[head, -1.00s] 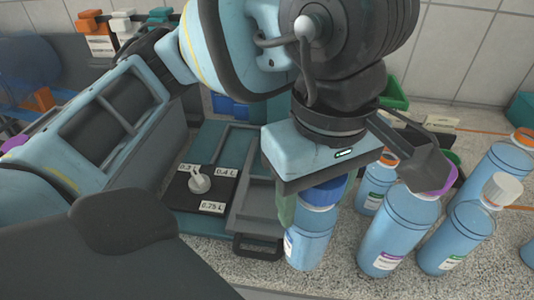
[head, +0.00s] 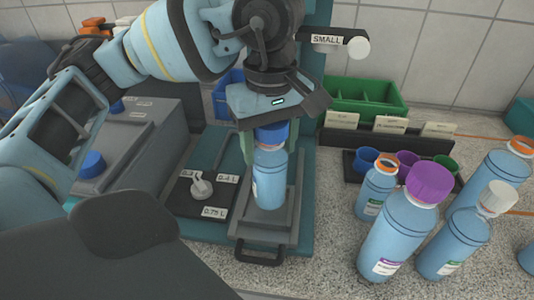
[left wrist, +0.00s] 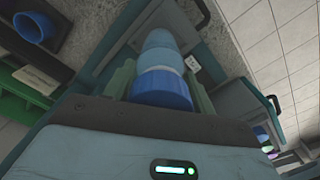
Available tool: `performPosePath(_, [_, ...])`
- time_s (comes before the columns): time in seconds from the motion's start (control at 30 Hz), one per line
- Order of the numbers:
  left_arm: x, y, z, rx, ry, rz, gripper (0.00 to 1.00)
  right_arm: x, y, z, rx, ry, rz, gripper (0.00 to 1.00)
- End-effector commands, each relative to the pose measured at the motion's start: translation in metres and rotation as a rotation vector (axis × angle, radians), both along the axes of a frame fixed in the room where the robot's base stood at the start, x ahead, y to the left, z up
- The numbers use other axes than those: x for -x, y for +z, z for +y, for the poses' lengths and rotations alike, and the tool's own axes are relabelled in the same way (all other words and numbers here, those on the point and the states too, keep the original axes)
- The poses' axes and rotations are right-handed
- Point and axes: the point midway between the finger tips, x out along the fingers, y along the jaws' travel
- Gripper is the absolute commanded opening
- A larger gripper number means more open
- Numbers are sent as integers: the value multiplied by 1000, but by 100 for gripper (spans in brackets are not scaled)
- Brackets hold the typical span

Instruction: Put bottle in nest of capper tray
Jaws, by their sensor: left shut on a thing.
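My left gripper (head: 267,142) is shut on the blue-capped bottle (head: 269,180), a light blue bottle held upright by its top. The bottle's lower end is over or in the grey capper tray (head: 293,215), which has a black handle at the front. I cannot tell whether the base rests in the nest, because the bottle hides it. In the left wrist view, the blue cap (left wrist: 162,88) is between the green fingers, with the bottle extending away over the tray. My right gripper is not in view.
A dial with volume labels (head: 200,187) is left of the tray. At right stand a purple-capped bottle (head: 400,235), a white-capped bottle (head: 455,243) and orange-capped bottles (head: 376,190). A green bin (head: 366,98) and a cup rack (head: 350,165) are behind them.

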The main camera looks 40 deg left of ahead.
Motion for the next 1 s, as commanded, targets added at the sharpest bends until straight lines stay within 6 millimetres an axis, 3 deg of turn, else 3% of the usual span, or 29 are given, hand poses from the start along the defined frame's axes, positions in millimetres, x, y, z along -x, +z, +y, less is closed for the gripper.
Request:
performPosePath(0.1, [-4,-3,9,0,4,-1,6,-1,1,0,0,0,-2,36])
performPosePath(0.4, [-3,-32,8,0,5,-1,6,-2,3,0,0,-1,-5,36])
performPosePath(0.87, [-4,-39,8,1,4,-2,6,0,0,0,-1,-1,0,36])
performPosePath(0.9, [-3,-39,8,0,4,-1,58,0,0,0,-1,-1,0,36])
performPosePath(1.0, [-3,-38,8,0,4,-1,71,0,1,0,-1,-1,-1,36])
